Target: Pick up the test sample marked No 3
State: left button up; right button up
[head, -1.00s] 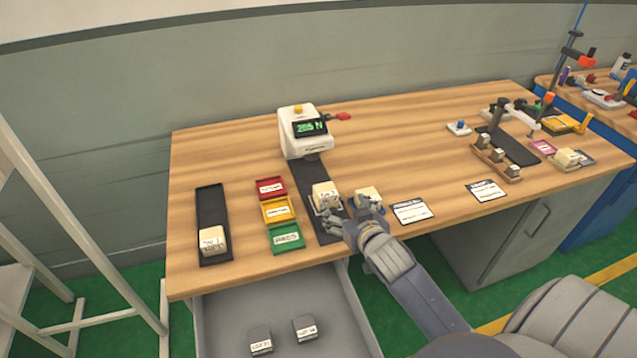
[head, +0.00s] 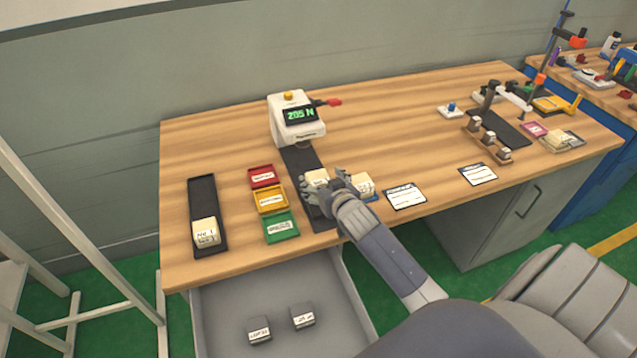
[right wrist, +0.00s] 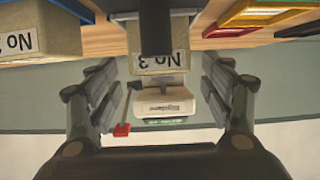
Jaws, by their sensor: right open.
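The test sample marked No 3 is a cream block with a white label. In the head view its top (head: 317,177) shows on the dark strip before the tester, partly hidden by my right gripper (head: 323,190). In the right wrist view, which is upside down, the No 3 label on the sample (right wrist: 150,62) shows between the spread fingers of my right gripper (right wrist: 160,88). The gripper is open around the near end of the sample; I cannot tell whether the fingers touch it. My left gripper is not in view.
A second cream sample (head: 363,184) stands close on the right; its number is partly cut off. Sample No 1 (head: 206,231) sits in a black tray (head: 202,190). Red (head: 262,176), yellow (head: 269,199) and green (head: 281,227) trays lie left of the strip. The tester (head: 296,120) stands behind. A drawer is open below.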

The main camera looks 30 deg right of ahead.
aim_at(319, 179)
jog(key=shift+x, duration=1.2)
jog(key=shift+w+f, duration=0.2)
jog(key=shift+w, duration=0.25)
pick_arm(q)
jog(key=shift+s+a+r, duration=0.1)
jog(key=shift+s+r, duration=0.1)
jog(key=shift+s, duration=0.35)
pick_arm(e)
jog(key=c, duration=1.1)
